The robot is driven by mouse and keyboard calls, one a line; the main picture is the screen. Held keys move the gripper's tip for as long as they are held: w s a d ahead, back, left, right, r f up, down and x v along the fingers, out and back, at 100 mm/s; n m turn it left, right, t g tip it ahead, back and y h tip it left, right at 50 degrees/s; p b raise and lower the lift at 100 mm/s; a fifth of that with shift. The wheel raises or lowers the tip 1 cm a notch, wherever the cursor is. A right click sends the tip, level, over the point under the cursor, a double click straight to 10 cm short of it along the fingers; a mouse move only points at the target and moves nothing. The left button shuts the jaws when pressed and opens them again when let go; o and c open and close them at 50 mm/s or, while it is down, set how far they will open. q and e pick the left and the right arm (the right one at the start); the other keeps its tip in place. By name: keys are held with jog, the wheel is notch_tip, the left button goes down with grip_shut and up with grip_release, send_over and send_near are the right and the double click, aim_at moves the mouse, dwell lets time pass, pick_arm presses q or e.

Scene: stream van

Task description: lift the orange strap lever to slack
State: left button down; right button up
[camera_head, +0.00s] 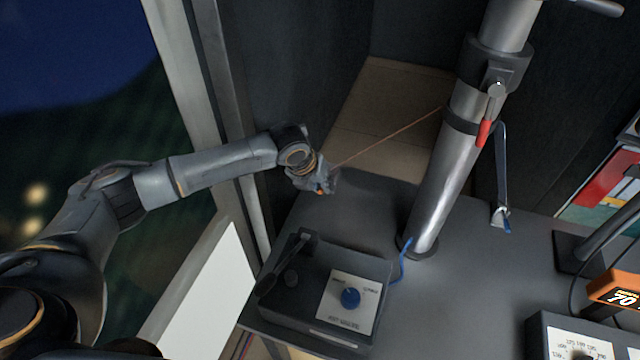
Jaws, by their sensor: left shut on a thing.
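My left gripper (324,180) reaches in from the left in the head view and is shut at the near end of the orange strap (388,136). A small bit of orange, which I take for the strap lever (320,191), shows at its fingertips. Most of the lever is hidden by the fingers. The strap runs in a straight line up and right to a dark band on the grey metal mast (450,170). My right gripper is not in view.
A dark control box (275,315) with a blue knob (350,298) stands below the gripper on the dark counter (470,290). A red-handled clamp lever (484,132) sits on the mast. A blue hose (404,262) runs by the mast foot. An orange device (612,288) is at right.

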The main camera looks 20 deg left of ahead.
pick_arm(q)
jog(key=shift+w+r+g+p, duration=0.35)
jog(key=shift+r+g+p, duration=0.4)
jog(key=shift+p, duration=0.2)
jog(key=shift+w+r+g, duration=0.2)
jog(key=shift+g, duration=0.05)
jog(key=shift+w+g, duration=0.25)
jog(key=shift+g, duration=0.25)
jog(key=shift+w+r+g+b, duration=0.2)
jog(key=shift+w+g+b, duration=0.1)
jog(key=shift+g+b, duration=0.3)
jog(key=g+b, duration=0.1)
jog(key=b, duration=0.1)
jog(key=w+g+b, duration=0.1)
jog(key=b, duration=0.1)
jog(key=shift+w+r+n, duration=0.1)
jog(key=shift+r+n, duration=0.2)
jog(key=shift+r, duration=0.1)
jog(key=shift+w+r+g+b, duration=0.25)
jog(key=shift+r+g+b, duration=0.15)
jog(key=shift+b, duration=0.8)
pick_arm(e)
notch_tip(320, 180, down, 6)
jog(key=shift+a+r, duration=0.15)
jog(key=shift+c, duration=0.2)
